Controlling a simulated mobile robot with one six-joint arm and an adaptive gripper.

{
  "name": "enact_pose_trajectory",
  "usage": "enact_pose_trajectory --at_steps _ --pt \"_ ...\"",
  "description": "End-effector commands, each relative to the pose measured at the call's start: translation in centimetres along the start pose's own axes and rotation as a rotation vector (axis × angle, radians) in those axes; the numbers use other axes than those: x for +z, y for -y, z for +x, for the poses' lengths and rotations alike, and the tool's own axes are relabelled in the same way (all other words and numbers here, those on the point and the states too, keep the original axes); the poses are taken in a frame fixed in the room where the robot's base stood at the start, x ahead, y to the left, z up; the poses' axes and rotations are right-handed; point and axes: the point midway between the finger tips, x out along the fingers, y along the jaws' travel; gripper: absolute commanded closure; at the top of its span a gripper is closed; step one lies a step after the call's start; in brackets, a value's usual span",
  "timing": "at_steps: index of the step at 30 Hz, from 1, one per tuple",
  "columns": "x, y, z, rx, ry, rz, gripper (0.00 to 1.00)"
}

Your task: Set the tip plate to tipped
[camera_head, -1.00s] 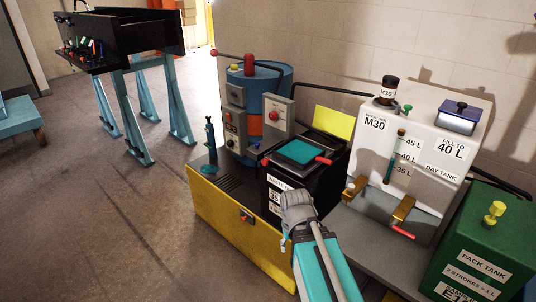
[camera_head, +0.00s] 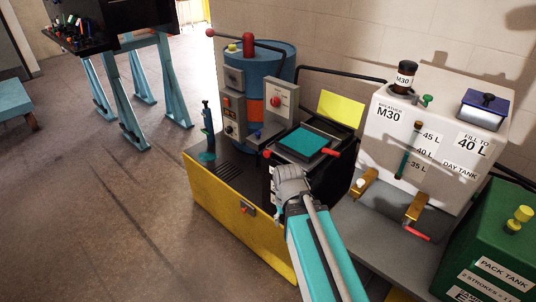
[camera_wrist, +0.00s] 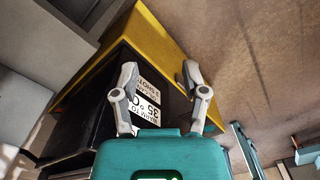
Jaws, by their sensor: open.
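A flat teal plate (camera_head: 303,142) in a dark frame lies on top of a black bin (camera_head: 325,182); it looks like the tip plate, and it appears nearly level. A red handle (camera_head: 331,152) sticks out at its right. My gripper (camera_head: 282,180) is in front of the bin, lower than the plate, and hides most of the bin's front label. In the wrist view my gripper (camera_wrist: 160,76) is open and empty, its fingers apart over the bin's white labels (camera_wrist: 146,100). The plate is not clearly visible in the wrist view.
A blue and orange drum (camera_head: 270,75) with control boxes stands behind on a yellow-sided base (camera_head: 225,200). A white day tank (camera_head: 440,140) with brass valves and a green pack tank (camera_head: 495,250) stand at right.

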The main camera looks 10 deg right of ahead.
Motion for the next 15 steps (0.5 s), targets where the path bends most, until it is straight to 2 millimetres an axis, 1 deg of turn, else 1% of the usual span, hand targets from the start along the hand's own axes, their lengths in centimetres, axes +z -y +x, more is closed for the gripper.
enact_pose_trajectory --at_steps 1,4,5,10,12,15 --pt "0.0 0.0 0.0 0.0 0.0 0.0 0.43" --pt "-0.1 0.0 0.1 0.002 0.0 -0.003 0.24" --pt "-0.1 0.0 0.1 0.005 -0.001 -0.007 0.21" --pt "-0.9 -0.2 0.8 0.054 -0.007 -0.07 0.21" --pt "-1.5 0.0 1.2 0.097 -0.011 -0.13 0.21" --pt "-2.7 -0.3 2.0 0.183 -0.014 -0.237 0.21"
